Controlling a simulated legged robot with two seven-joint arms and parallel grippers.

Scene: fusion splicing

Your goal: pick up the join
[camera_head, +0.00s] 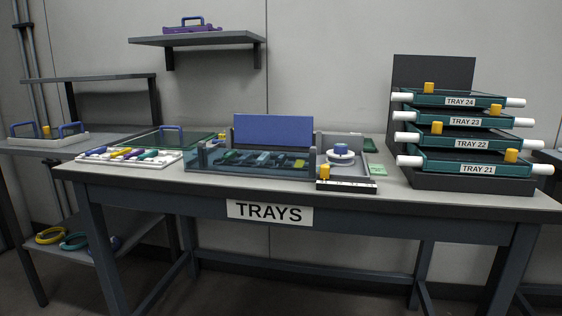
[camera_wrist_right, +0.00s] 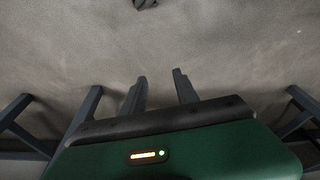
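I cannot pick out the join for certain in either view. The clear-fronted unit (camera_head: 240,174) on the middle table holds several small teal, dark and yellow-green pieces, too small to tell apart. A blue panel (camera_head: 273,130) stands behind it. A white rack (camera_head: 128,162) with several coloured pieces lies to its left. My right gripper (camera_wrist_right: 161,82) shows in the right wrist view with its two dark fingers apart and nothing between them, over a bare grey surface. My left gripper is in neither view.
Four stacked trays with white ends, such as TRAY 21 (camera_head: 477,168), stand at the right. A grey tray with a white-and-blue spool (camera_head: 341,153) and a small black box with a yellow knob (camera_head: 346,186) are right of the unit. The table's front strip (camera_head: 420,200) is clear.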

